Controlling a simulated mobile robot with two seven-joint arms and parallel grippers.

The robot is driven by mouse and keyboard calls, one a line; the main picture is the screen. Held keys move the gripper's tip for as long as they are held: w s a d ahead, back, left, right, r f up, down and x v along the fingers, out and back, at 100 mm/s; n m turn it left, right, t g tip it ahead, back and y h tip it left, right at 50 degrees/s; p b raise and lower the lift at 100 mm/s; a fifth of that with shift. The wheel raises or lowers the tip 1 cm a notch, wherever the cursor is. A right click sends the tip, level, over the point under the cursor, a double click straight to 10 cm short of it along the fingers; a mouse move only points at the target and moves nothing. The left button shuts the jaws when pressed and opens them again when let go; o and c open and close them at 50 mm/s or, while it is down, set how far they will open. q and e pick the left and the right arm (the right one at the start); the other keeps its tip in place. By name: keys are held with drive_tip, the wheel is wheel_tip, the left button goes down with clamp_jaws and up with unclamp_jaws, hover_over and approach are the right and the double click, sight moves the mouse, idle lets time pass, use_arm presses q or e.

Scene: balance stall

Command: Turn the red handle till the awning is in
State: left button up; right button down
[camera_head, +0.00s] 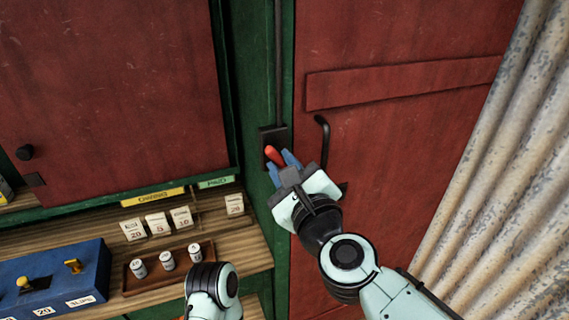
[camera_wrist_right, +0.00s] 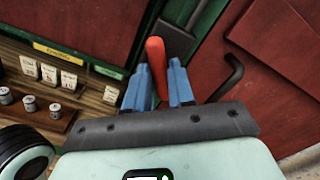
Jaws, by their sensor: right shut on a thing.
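The red handle (camera_head: 273,155) sticks out at the dark plate (camera_head: 272,136) on the green post, between the two red panels. My right gripper (camera_head: 283,161) is at the handle, with its blue fingers on either side of it. In the right wrist view the handle (camera_wrist_right: 156,62) stands up between the two fingers (camera_wrist_right: 164,82), and its lower part is hidden by them. The right gripper is shut on it. The left gripper is not in view. The awning itself does not show in either view.
A black door pull (camera_head: 322,140) is close to the right of my gripper. A wooden shelf (camera_head: 250,240) at lower left holds a blue box (camera_head: 60,283), a tray (camera_head: 137,285) with white cylinders, and several cards. Corrugated metal (camera_head: 500,190) stands at right.

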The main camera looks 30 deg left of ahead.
drive_tip(key=n+p, duration=0.1)
drive_tip(key=n, duration=0.5)
drive_tip(key=n+p, duration=0.2)
drive_tip(key=n, duration=0.4)
drive_tip(key=shift+n, duration=0.4)
drive_tip(key=n+p, duration=0.1)
drive_tip(key=n, duration=0.5)
drive_tip(key=n+p, duration=0.1)
drive_tip(key=n, duration=0.4)
drive_tip(key=shift+n+p, duration=0.35)
drive_tip(key=shift+n, duration=0.05)
drive_tip(key=n, duration=0.5)
drive_tip(key=shift+n+p, duration=0.3)
drive_tip(key=shift+p, duration=0.1)
drive_tip(key=n, duration=0.5)
drive_tip(key=shift+f, duration=0.1)
drive_tip(key=n, duration=0.5)
drive_tip(key=shift+n, duration=0.4)
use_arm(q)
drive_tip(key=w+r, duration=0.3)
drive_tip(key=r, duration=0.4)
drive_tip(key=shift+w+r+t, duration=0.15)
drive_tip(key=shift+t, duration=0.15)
use_arm(e)
drive_tip(key=n, duration=0.5)
drive_tip(key=shift+n, duration=0.3)
